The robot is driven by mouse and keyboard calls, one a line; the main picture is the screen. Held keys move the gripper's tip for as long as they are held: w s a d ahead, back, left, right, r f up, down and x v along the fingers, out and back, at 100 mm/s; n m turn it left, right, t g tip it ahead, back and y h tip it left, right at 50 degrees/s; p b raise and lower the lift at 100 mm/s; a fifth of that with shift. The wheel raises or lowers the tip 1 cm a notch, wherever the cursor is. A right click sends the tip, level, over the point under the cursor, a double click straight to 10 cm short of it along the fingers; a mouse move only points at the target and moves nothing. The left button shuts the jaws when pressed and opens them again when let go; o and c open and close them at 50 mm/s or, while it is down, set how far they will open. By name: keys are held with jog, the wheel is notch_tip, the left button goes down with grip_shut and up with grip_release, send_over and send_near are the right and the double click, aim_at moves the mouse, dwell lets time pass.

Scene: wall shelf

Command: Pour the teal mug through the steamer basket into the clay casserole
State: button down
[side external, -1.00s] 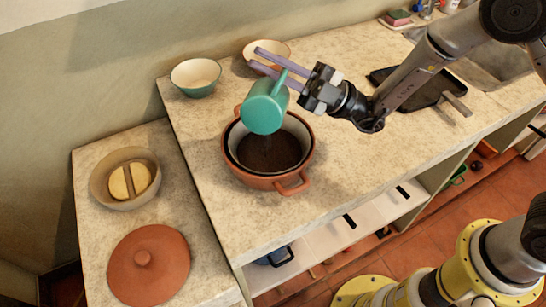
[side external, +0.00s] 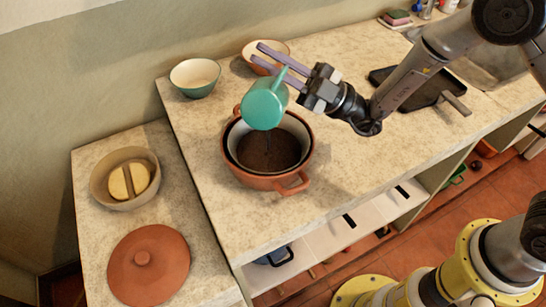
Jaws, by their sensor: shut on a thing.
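The teal mug (side external: 264,104) is held tilted above the clay casserole (side external: 276,182), its mouth facing down and away from view. My gripper (side external: 272,60) has its two long purple fingers shut on the mug at its handle side. A thin dark stream shows below the mug, over the casserole. The steamer basket (side external: 232,140) sits inside the casserole, its pale rim showing around a dark brown inside. The casserole stands on the stone counter with one loop handle toward the front right. The mug's inside is hidden.
A green bowl (side external: 195,77) and a terracotta bowl (side external: 252,50) stand behind. A black tray (side external: 420,92) lies to the right. On the lower left counter are a beige bowl (side external: 104,186) and a clay lid (side external: 160,275). The counter's front right is clear.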

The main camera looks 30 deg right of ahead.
aim_at(263, 87)
jog(key=shift+w+d+f+m+t+h, duration=0.1)
jog(key=shift+w+d+m+t+h, duration=0.15)
jog(key=shift+m+t, duration=0.3)
jog(key=shift+w+d+f+m+t+h, duration=0.1)
jog(key=shift+w+d+m+t+h, duration=0.2)
jog(key=shift+m, duration=0.45)
jog(key=a+n+g, duration=0.1)
jog(key=n, duration=0.1)
jog(key=s+n+g+y, duration=0.1)
jog(key=n, duration=0.1)
jog(key=s+a+n+g, duration=0.1)
jog(key=shift+s+a+r+n+g+y, duration=0.25)
jog(key=shift+a+r+n, duration=0.05)
jog(key=shift+r+n, duration=0.1)
jog(key=shift+s+a+n+g+b, duration=0.3)
jog(key=shift+s+a+n+g, duration=0.2)
jog(key=shift+n+g, duration=0.45)
jog(key=s+a+f+n+g+h+b, duration=0.2)
jog(key=s+f+n+h+b, duration=0.1)
jog(key=n, duration=0.6)
jog(key=s+a+f+n+g+h+b, duration=0.2)
jog(key=s+a+f+n+h+b, duration=0.1)
jog(key=n, duration=0.7)
jog(key=s+h+b, duration=0.1)
jog(key=h, duration=0.1)
jog(key=shift+s+a+f+h, duration=0.2)
jog(key=shift+s+h, duration=0.1)
jog(key=shift+g, duration=0.25)
jog(key=shift+w, duration=0.1)
